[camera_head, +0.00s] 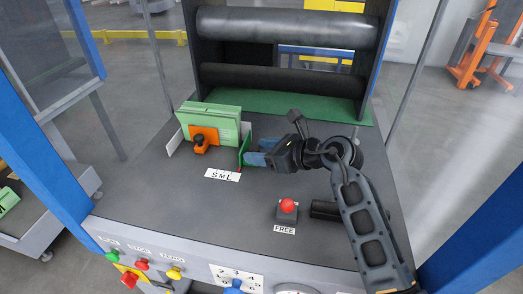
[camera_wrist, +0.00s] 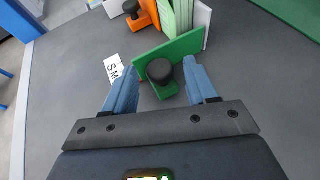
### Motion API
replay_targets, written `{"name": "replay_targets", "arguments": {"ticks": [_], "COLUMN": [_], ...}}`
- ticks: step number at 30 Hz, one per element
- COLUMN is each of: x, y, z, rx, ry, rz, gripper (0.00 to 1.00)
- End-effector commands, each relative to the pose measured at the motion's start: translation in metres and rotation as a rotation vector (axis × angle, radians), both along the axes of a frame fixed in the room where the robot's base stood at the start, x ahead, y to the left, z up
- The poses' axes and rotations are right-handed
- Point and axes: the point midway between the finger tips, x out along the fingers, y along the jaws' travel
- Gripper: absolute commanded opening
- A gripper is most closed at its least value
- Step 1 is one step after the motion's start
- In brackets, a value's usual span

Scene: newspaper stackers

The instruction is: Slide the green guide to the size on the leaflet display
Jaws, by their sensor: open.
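The green guide (camera_head: 246,150) stands upright on the grey table, just right of a stack of green leaflets (camera_head: 209,122). In the wrist view the guide (camera_wrist: 184,50) has a foot with a black knob (camera_wrist: 160,72). My gripper (camera_head: 254,159) is open, its blue fingers (camera_wrist: 160,88) on either side of the knob, with gaps visible. A white label (camera_head: 222,175) reading S M L lies in front of the guide. The leaflet display showing a size cannot be made out.
An orange clamp with a black knob (camera_head: 200,140) sits before the leaflets. A red button (camera_head: 287,205) marked FREE is nearer the front right. Dark rollers (camera_head: 285,80) stand behind. Coloured buttons line the front panel (camera_head: 190,266).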

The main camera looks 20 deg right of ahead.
Motion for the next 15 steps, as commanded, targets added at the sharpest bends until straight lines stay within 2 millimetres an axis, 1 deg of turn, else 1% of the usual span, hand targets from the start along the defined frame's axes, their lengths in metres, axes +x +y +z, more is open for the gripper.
{"name": "replay_targets", "arguments": {"ticks": [4, 5, 15], "x": [0.0, -0.0001, -0.0003], "y": [0.0, -0.0001, -0.0002], "z": [0.0002, 0.0003, 0.0002], "rx": [0.0, 0.0, 0.0], "ry": [0.0, 0.0, 0.0], "rz": [0.0, 0.0, 0.0], "gripper": [0.57, 0.55, 0.23]}}
